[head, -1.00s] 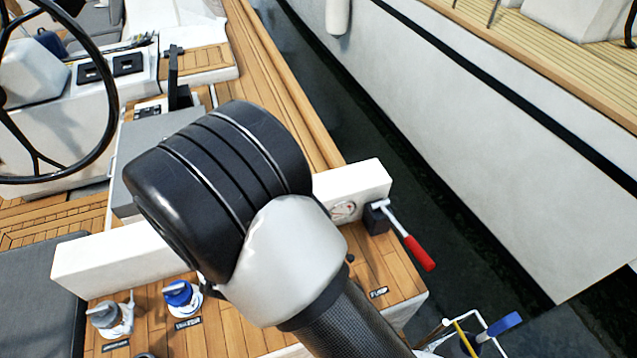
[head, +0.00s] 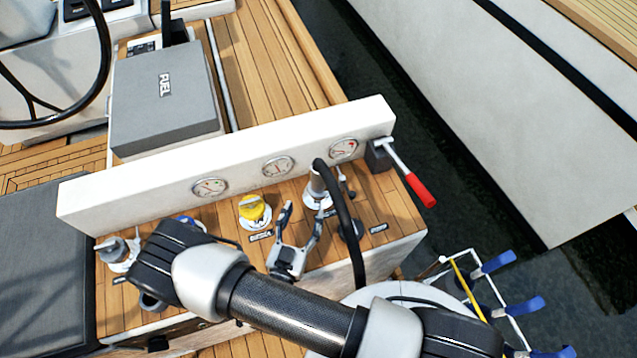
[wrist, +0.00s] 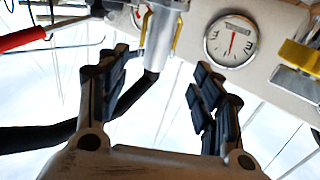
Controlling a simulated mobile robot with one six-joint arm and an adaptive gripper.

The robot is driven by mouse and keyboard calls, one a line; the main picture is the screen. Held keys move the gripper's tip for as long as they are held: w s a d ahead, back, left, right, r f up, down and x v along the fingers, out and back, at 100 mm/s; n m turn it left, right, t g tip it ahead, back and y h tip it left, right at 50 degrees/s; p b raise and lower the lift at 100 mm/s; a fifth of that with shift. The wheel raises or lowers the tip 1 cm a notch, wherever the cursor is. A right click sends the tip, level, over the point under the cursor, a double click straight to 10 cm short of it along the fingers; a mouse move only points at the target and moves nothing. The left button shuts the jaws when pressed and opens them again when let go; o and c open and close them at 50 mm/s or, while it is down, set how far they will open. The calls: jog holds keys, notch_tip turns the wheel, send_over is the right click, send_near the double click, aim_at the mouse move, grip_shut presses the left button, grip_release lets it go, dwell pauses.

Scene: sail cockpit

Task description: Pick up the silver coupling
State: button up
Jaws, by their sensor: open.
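The silver coupling (head: 317,184) stands upright on the teak deck box, with a black hose (head: 345,215) bending away from its upper end. In the wrist view the coupling (wrist: 163,35) is a silver cylinder with yellow levers at its sides. My gripper (head: 303,212) is open and empty, just in front and to the left of the coupling in the head view. In the wrist view the coupling lies ahead of the gap between the open fingers (wrist: 160,75), nearer the left one. The coupling's base is partly hidden in the head view by my gripper.
A yellow-capped fitting (head: 254,208) stands close to the left of my gripper. A grey fitting (head: 117,252) is farther left. A white panel with gauges (head: 235,160) rises behind. A red-handled lever (head: 418,188) is at the right. The hose hangs close to my gripper's right.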

aim_at(316, 183)
jog(key=b+x, duration=0.1)
jog(key=x, duration=0.7)
jog(key=b+x, duration=0.1)
jog(key=x, duration=0.3)
jog(key=shift+d+f, duration=0.2)
jog(key=shift+w+d, duration=0.1)
jog(key=shift+w, duration=0.4)
jog(key=shift+c, duration=0.4)
jog(key=shift+r, duration=0.1)
grip_shut()
